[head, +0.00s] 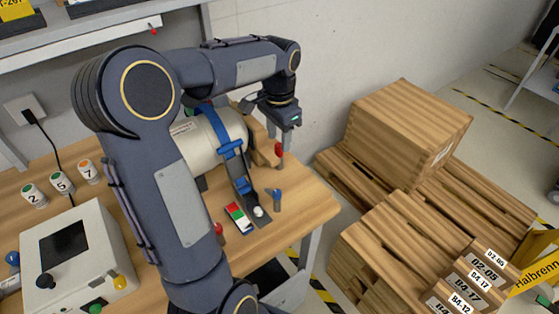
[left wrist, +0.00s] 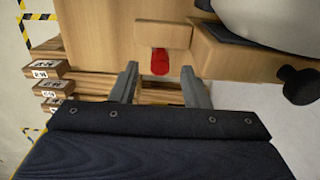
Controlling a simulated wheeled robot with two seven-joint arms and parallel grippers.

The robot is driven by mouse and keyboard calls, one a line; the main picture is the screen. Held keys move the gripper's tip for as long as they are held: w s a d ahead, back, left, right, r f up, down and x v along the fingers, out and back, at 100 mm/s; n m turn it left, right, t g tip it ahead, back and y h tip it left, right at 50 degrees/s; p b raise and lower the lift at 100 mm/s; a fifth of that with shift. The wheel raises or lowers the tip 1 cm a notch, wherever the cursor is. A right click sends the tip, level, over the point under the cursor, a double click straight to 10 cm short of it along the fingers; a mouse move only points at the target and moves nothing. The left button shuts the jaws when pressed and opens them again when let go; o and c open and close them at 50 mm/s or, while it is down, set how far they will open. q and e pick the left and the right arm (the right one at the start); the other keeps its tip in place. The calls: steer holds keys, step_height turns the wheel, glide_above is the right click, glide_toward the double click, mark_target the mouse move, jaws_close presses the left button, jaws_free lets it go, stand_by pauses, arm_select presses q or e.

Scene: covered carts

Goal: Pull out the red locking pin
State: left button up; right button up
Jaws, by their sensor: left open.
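The red locking pin (head: 279,149) hangs at the right end of a wooden block (head: 265,147) near the table's far right corner. In the left wrist view its red part (left wrist: 160,62) shows below a wooden piece (left wrist: 162,35). My left gripper (head: 290,128) is above and beside the pin in the head view. In the left wrist view the two fingers of this gripper (left wrist: 159,70) are apart, with the red pin seen between them. I cannot tell whether a finger touches it. My right gripper is not in view.
A pale cylinder (head: 205,146) with a blue strap (head: 231,150) lies beside the wooden block. A blue-topped peg (head: 277,200) stands on the table (head: 305,205). A control box (head: 75,255) is at the left. Wooden boxes (head: 408,120) and pallets stand right of the table.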

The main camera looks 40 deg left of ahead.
mark_target(279, 145)
arm_select(q)
step_height(279, 145, down, 4)
steer(key=shift+r+b, duration=0.25)
steer(key=shift+b, duration=0.5)
steer(key=shift+p, duration=0.4)
stand_by(0.4)
steer(key=shift+c, duration=0.4)
jaws_close()
steer(key=shift+r, duration=0.1)
steer(key=shift+r+p, duration=2.75)
steer(key=shift+r, duration=0.2)
